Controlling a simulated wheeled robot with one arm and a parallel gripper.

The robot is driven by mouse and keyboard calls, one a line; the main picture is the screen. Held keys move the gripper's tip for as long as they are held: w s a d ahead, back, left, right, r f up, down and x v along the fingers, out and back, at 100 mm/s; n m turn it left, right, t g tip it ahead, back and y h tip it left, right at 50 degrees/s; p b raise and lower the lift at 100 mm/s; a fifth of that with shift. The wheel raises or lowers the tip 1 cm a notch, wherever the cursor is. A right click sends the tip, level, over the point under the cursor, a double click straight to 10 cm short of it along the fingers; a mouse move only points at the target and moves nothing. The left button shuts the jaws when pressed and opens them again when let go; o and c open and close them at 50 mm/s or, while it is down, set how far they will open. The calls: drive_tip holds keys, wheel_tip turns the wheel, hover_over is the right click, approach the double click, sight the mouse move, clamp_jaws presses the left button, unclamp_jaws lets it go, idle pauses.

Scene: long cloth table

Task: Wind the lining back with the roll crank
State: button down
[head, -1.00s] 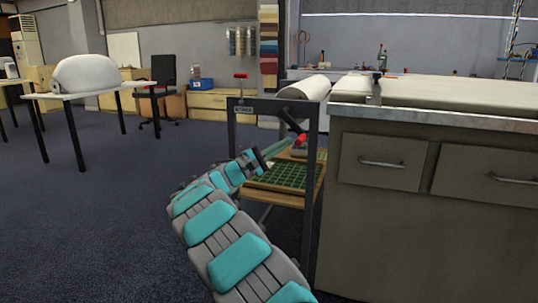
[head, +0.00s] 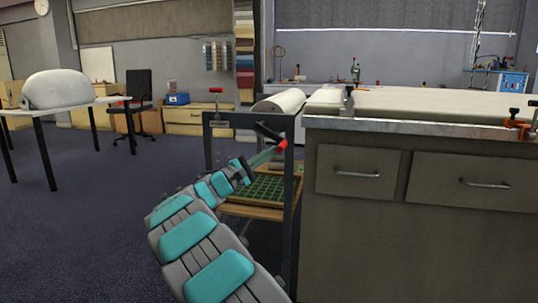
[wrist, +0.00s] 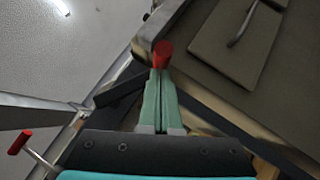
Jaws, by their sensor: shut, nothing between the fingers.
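The roll crank has a dark arm (head: 267,131) and a red handle (head: 282,145), on the near side of a dark metal frame. My gripper (head: 270,152) reaches up to the red handle from the lower left. In the wrist view, my green fingers (wrist: 159,78) are shut together and empty. The red handle (wrist: 163,54) shows just beyond their tips; I cannot tell whether they touch it. The pale roll of lining (head: 281,101) lies on top of the frame, and pale cloth (head: 430,104) covers the long table.
A second red-topped lever (head: 216,91) rises at the frame's left; it shows in the wrist view (wrist: 20,142). A green-lined tray (head: 262,188) sits low in the frame. The drawer cabinet (head: 400,230) blocks the right. Open floor (head: 80,230) lies left.

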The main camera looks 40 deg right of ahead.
sight(279, 140)
drive_tip(key=shift+s+d+r+n+h, duration=0.2)
drive_tip(key=shift+n+h, duration=0.1)
drive_tip(key=shift+n, duration=0.1)
drive_tip(key=r+n+t+h+p, duration=0.1)
drive_tip(key=n, duration=0.1)
drive_tip(key=s+d+r+n+t+p, duration=0.1)
drive_tip(key=n+t, duration=0.1)
drive_tip(key=shift+s+r+n+h+p, duration=0.2)
drive_tip(key=shift+n+h+p, duration=0.1)
drive_tip(key=shift+h+p, duration=0.1)
drive_tip(key=shift+s+d+r+p, duration=0.1)
drive_tip(key=shift+d+r+p, duration=0.1)
drive_tip(key=shift+r+p, duration=0.45)
drive_tip(key=shift+r, duration=0.1)
